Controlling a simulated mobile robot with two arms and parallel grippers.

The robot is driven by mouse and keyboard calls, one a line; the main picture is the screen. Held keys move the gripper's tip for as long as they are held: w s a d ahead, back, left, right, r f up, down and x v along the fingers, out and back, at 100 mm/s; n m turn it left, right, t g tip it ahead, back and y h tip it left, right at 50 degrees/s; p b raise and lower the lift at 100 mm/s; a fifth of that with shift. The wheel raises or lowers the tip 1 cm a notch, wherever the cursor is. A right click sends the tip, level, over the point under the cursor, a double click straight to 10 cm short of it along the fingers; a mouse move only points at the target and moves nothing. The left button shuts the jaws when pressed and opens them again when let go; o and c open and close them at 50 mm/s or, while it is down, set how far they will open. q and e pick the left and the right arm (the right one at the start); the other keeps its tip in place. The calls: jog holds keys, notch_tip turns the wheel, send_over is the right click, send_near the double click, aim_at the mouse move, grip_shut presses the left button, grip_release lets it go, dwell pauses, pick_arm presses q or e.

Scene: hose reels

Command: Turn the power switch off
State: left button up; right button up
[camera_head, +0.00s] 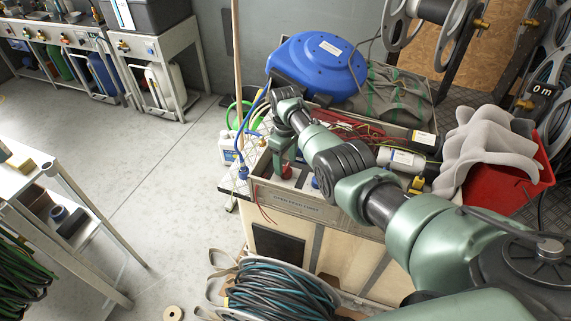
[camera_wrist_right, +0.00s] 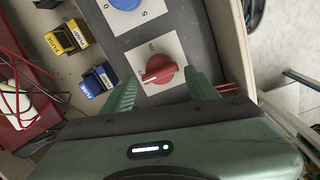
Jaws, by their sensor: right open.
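A red rotary switch (camera_wrist_right: 160,70) sits on a white square plate on a dark panel in the right wrist view. Its pointer is turned toward the lower left of that picture, and small dark lettering on the plate is hard to read. My right gripper (camera_wrist_right: 161,78) is open, with its green fingers on either side of the red switch; I cannot tell whether they touch it. In the head view my right gripper (camera_head: 287,168) points down at the panel in the workbench top and hides most of the switch. My left gripper is not in view.
A blue knob (camera_wrist_right: 124,3) on a second white plate is close beside. Yellow (camera_wrist_right: 68,38) and blue (camera_wrist_right: 98,80) tagged blocks lie near the panel. A blue hose reel (camera_head: 318,66), a red bin (camera_head: 508,188) and cables crowd the bench.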

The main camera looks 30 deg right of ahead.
aim_at(286, 167)
jog(key=shift+r, duration=2.2)
